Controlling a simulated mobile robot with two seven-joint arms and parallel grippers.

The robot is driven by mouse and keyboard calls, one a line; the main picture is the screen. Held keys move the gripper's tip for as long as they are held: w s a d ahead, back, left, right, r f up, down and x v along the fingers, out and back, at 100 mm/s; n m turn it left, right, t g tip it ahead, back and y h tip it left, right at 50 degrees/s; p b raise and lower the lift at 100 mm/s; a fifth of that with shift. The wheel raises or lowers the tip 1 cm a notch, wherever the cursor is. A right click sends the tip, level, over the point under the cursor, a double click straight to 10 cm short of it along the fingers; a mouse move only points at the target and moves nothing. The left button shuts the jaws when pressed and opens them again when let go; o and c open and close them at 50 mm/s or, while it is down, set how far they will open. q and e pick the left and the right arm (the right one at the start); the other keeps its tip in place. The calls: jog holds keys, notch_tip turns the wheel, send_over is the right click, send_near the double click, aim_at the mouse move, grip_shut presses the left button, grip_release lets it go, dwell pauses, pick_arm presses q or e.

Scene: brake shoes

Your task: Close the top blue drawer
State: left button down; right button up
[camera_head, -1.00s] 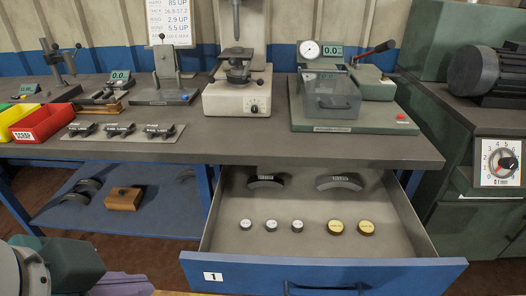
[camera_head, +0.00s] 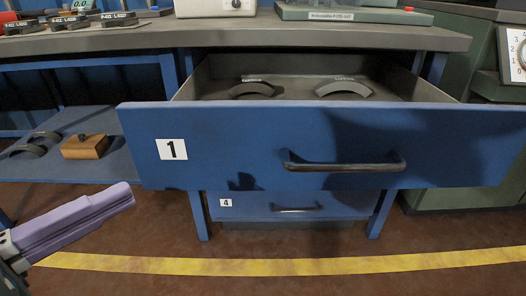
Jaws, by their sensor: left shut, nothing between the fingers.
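The top blue drawer (camera_head: 230,150), labelled 1, is pulled out from under the workbench. Its blue front faces me and carries a dark bar handle (camera_head: 344,163). Two curved brake shoes show inside it, one on the left (camera_head: 251,89) and one on the right (camera_head: 345,89); the front panel hides the nearer part of the inside. My left gripper (camera_head: 126,194), with purple fingers, is shut and empty at the lower left, in front of the drawer's left end in the picture. I see no contact with the drawer. My right gripper is out of view.
A lower blue drawer (camera_head: 295,205), labelled 4, is shut below. The workbench top (camera_head: 230,42) runs above. A shelf on the left holds a wooden block (camera_head: 84,147) and curved shoes (camera_head: 28,150). A yellow line (camera_head: 290,266) crosses the clear brown floor.

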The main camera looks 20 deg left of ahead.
pick_arm(q)
jog(key=f, duration=0.1)
jog(key=m+b, duration=0.1)
jog(key=b, duration=0.2)
send_near(224, 138)
jog(key=w+d, duration=0.1)
jog(key=d, duration=0.2)
jog(key=w, duration=0.1)
jog(key=w+b, duration=0.1)
jog(key=w, duration=0.1)
jog(key=shift+w+f+h, duration=0.2)
jog(key=shift+f+h, duration=0.1)
jog(key=shift+h, duration=0.1)
jog(key=shift+w+a+r+b, duration=0.1)
jog(key=shift+w+a+b, duration=0.15)
jog(key=shift+w, duration=0.25)
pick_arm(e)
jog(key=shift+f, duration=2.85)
pick_arm(q)
jog(key=shift+w, duration=0.1)
